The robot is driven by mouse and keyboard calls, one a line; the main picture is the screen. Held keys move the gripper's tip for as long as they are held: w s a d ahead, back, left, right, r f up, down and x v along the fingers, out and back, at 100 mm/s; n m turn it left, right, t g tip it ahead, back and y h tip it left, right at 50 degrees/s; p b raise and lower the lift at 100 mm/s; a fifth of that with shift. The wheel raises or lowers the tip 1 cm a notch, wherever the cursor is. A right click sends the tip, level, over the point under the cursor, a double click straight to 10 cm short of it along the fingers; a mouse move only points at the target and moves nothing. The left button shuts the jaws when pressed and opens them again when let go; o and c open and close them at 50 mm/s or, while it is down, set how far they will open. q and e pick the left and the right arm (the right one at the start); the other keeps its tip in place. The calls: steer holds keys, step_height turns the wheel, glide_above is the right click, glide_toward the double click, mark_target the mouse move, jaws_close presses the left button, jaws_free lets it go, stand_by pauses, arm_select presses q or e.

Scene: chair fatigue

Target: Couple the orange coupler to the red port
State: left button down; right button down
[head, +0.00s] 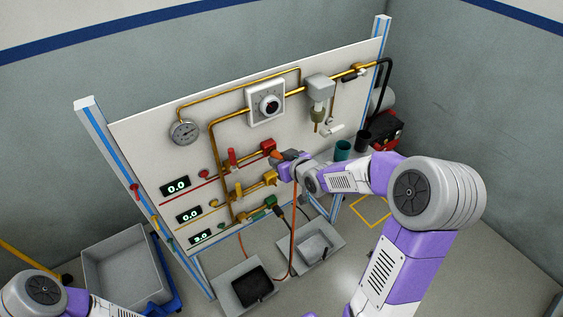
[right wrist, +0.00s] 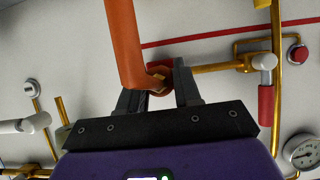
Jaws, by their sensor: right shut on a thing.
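The red port (head: 268,146) sits at the end of the upper brass branch on the white panel; in the right wrist view part of it (right wrist: 158,66) shows behind the fingertips. My right gripper (head: 286,158) is at the panel just right of the red port. It is shut on the orange coupler (head: 277,155), which looms large as an orange cylinder in the right wrist view (right wrist: 125,45), with a brass end between the fingers (right wrist: 158,82). The coupler is close to the red port; whether they touch is hidden. My left gripper is out of view; only its arm shows at lower left.
An orange hose (head: 292,225) hangs from the coupler to the floor. Below are a yellow port (head: 270,178) and a green port (head: 269,202). Grey trays (head: 318,244) stand under the panel, a grey bin (head: 118,265) at left. A gauge (head: 184,132) is on the panel.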

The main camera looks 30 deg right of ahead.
steer(key=c, duration=0.7)
jaws_free()
steer(key=p+v, duration=0.2)
steer(key=v, duration=0.5)
steer(key=shift+s+r, duration=0.15)
steer(key=shift+s, duration=0.1)
